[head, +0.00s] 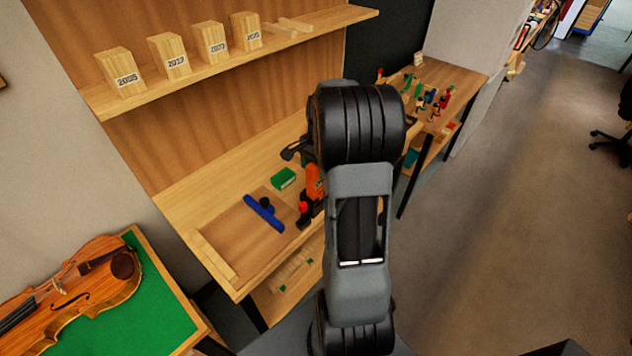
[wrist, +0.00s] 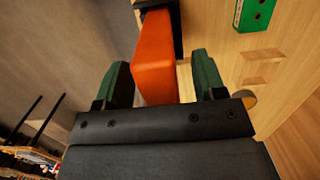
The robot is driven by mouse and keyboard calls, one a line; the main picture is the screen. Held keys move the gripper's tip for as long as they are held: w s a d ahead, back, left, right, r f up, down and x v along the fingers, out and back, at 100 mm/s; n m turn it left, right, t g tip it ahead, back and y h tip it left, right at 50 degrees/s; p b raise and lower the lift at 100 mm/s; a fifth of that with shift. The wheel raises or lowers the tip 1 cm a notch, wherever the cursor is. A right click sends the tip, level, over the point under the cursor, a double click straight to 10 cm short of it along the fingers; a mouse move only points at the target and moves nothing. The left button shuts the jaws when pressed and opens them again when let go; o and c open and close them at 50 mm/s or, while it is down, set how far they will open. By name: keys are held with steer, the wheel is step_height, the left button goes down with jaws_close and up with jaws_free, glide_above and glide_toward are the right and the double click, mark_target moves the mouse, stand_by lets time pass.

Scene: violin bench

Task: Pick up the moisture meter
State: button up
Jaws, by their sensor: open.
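An orange block-shaped body with a black end, which looks like the moisture meter (wrist: 156,62), is between the two fingers of my gripper (wrist: 162,78) in the wrist view. The dark green fingers are open, one on each side of it. A gap shows on the right; the left finger is very close, and I cannot tell whether it touches. In the head view the orange and black meter (head: 313,181) is by the front edge of the bench, partly hidden by my arm. My gripper is mostly hidden behind my arm there.
On the bench (head: 190,205) are a green block (head: 283,178) and a blue tool (head: 263,213), left of the meter. A shelf (head: 180,88) with numbered wooden blocks is above. A violin (head: 75,285) lies on a green-topped table at lower left.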

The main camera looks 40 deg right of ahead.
steer(key=shift+f, duration=0.45)
steer(key=shift+c, duration=0.5)
jaws_close()
